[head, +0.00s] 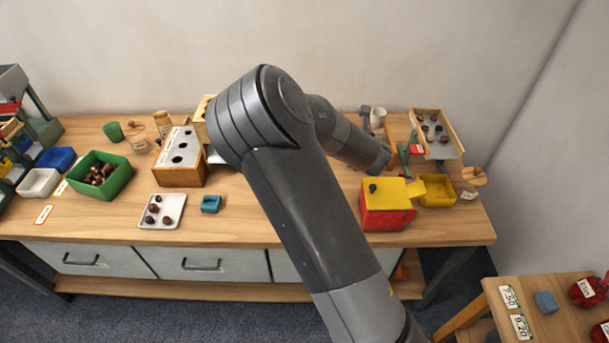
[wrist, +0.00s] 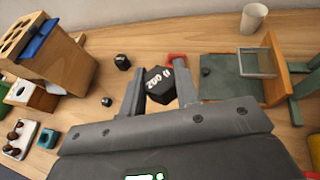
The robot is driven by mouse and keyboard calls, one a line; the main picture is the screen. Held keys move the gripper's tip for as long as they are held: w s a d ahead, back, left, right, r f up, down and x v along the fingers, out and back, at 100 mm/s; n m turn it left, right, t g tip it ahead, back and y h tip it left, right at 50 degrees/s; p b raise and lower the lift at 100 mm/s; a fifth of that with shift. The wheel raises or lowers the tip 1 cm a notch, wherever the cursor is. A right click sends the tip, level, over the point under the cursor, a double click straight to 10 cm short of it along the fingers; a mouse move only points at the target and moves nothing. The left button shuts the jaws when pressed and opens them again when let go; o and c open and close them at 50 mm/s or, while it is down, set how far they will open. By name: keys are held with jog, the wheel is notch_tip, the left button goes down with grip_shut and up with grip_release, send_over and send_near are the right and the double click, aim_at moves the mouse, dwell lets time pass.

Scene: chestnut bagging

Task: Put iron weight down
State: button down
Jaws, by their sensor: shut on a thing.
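The black iron weight (wrist: 160,86), a many-sided block with white digits on its face, sits between the two fingers of my gripper (wrist: 160,92) in the wrist view. My gripper is shut on it. The wooden table (wrist: 140,37) lies beneath; I cannot tell whether the weight touches it. In the head view my arm covers the middle of the table, and the weight and the fingertips are hidden. A second, smaller black weight (wrist: 122,62) stands left of my gripper, and a tiny dark one (wrist: 106,101) is nearer.
A green plate (wrist: 232,78) with a metal frame is right of my gripper. A red piece (wrist: 177,61) is just behind the weight. A pale cup (wrist: 253,17) stands farther back. A red box with a yellow lid (head: 388,193) stands near the front edge. Bare table lies behind the weights.

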notch_tip(320, 180, down, 8)
jog(key=w+a+f, duration=0.1)
jog(key=a+f, duration=0.1)
jog(key=a, duration=0.1)
jog(key=w+a+f, duration=0.1)
jog(key=a+f, duration=0.2)
jog(key=a, duration=0.1)
jog(key=w+a+f, duration=0.1)
jog(key=a+f, duration=0.1)
jog(key=a, duration=0.2)
jog(key=shift+w+f, duration=0.25)
jog(key=shift+w, duration=0.15)
jog(key=shift+f, duration=2)
jog(key=shift+f, duration=0.1)
jog(key=c, duration=1.1)
grip_release()
